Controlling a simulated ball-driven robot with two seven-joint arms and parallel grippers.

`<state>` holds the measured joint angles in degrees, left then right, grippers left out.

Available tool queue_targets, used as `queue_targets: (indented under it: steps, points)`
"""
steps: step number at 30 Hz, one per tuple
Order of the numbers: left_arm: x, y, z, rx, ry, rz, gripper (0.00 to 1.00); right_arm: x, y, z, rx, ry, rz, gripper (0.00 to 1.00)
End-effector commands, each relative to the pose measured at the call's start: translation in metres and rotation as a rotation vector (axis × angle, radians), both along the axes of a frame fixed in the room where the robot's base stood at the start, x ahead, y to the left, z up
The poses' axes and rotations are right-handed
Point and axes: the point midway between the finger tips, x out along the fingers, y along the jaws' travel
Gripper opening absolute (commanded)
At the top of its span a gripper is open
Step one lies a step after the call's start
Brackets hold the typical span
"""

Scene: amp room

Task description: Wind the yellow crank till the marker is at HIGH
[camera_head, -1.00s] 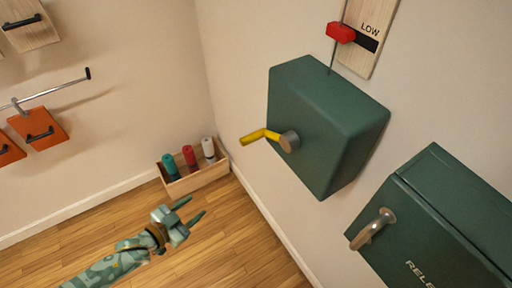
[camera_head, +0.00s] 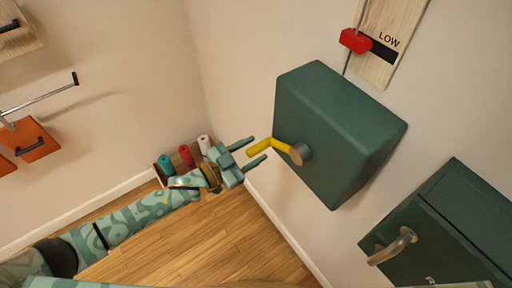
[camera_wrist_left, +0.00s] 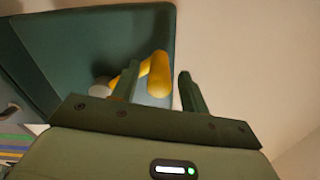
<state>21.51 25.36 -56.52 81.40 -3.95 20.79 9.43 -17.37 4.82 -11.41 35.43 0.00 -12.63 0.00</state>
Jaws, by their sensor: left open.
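The yellow crank (camera_head: 272,146) sticks out from a grey hub (camera_head: 300,154) on a dark green wall box (camera_head: 335,120). The red marker (camera_head: 355,41) is beside the LOW label (camera_head: 389,40) on a wooden board (camera_head: 400,62) above the box. My left gripper (camera_head: 262,150) is open, its two fingers pointing at the crank, with the crank's end close to the fingertips. In the left wrist view the yellow crank (camera_wrist_left: 159,74) shows between and beyond the open fingers; I cannot tell whether they touch it. My right gripper is not in view.
A second green box (camera_head: 450,225) with a metal handle (camera_head: 393,246) is at the lower right. A wooden crate (camera_head: 158,174) with teal, red and white rolls stands on the floor behind my left arm. Orange panels and a rail (camera_head: 40,96) are on the left wall.

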Motion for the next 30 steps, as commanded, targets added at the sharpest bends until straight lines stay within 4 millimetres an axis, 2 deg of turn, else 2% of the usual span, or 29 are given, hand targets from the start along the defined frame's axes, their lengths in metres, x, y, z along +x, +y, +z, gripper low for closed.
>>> queue_targets:
  steps: [5, 13, 14, 18, 19, 30]
  points:
    - [0.0087, -0.0121, -0.0006, 0.001, 0.001, 0.000, 0.45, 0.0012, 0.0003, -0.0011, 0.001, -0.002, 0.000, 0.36]
    - [0.0098, -0.0136, -0.0002, 0.001, 0.001, 0.000, 0.45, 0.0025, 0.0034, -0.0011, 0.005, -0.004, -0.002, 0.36]
    - [0.0098, -0.0136, -0.0002, 0.001, 0.001, 0.000, 0.42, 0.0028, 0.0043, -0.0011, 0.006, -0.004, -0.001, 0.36]
    - [0.0097, -0.0135, -0.0003, 0.001, 0.001, 0.000, 0.03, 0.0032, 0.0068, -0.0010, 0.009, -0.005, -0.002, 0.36]
    - [0.0097, -0.0135, -0.0003, 0.001, 0.001, 0.000, 0.00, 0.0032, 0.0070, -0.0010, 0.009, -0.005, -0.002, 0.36]
    - [0.0112, -0.0123, 0.0035, 0.019, -0.026, 0.000, 0.00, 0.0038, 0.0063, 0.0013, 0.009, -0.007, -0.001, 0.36]
